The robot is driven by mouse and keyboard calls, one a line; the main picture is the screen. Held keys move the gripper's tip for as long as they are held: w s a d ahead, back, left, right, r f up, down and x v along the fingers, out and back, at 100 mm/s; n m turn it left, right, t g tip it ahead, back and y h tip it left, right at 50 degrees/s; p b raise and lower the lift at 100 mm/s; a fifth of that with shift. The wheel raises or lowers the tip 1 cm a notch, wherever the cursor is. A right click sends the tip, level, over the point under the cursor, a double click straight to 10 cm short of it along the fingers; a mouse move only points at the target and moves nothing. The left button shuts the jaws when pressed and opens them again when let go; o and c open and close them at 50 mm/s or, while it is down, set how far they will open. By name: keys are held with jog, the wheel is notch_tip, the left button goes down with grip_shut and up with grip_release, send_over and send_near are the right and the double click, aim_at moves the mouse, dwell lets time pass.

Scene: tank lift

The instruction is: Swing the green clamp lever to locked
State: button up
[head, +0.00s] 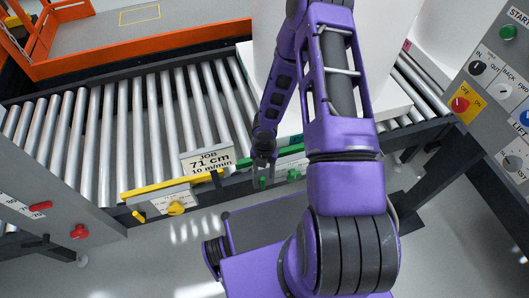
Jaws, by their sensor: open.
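The green clamp (290,150) is on the near side rail of the roller conveyor, partly hidden behind my arm. A small upright green piece (264,183) and a round green knob (293,175) show below its bar; I cannot tell for sure which is the lever or what position it is in. My gripper (263,173) points down at the rail, open, its dark fingers close to the small green piece. I cannot tell whether they touch it.
A large white tank (263,62) stands behind my arm. A control panel (500,95) is at right. Left rollers (130,120) are bare.

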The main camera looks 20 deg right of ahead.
notch_tip(320, 180, up, 8)
jog(key=p, duration=0.2)
jog(key=shift+d, duration=0.2)
jog(key=shift+w, duration=0.15)
